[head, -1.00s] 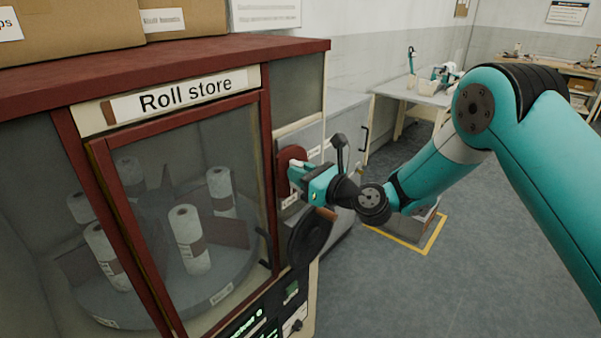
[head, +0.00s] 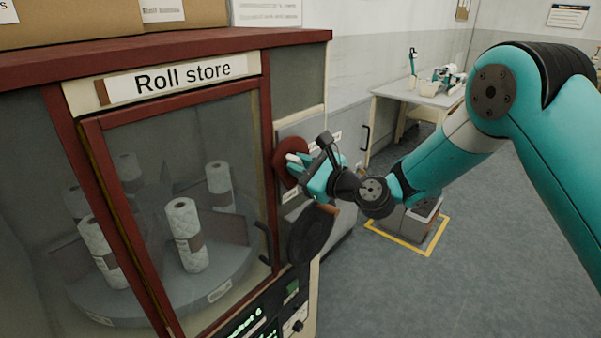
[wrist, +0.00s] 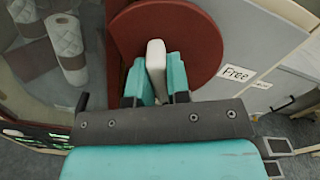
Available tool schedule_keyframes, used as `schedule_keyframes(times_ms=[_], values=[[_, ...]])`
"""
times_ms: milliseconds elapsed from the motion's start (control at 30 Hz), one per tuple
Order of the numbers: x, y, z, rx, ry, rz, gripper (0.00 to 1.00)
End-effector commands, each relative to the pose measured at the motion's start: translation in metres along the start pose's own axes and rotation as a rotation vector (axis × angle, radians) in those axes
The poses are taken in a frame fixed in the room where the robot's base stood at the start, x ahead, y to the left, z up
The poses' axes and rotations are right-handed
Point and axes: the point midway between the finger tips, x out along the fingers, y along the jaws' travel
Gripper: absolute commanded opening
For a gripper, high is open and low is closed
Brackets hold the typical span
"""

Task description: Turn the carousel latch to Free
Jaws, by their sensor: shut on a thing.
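The carousel latch is a round dark red disc (wrist: 197,42) with a pale handle (wrist: 156,68), on the right side of the roll store's front. My gripper (wrist: 157,88) is shut on the pale handle, one teal finger on each side. In the wrist view a "Free" label (wrist: 236,73) is beside the disc's right edge, and the handle points up and down in the picture. In the head view the red disc (head: 281,163) is partly hidden behind my gripper (head: 299,165).
The roll store door (head: 97,165) is shut, with several wadding rolls (head: 184,235) on the carousel (head: 240,275) behind its glass. A black wheel (head: 310,238) with a handle sits just below the latch. Open floor (head: 450,290) is at right.

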Motion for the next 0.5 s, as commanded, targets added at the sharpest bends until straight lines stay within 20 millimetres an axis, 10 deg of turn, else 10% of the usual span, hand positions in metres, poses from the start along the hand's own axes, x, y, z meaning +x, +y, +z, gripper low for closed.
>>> schedule_keyframes(times_ms=[500], values=[[-0.0001,0.0078,-0.0051,-0.493,-0.002,0.0,0.0]])
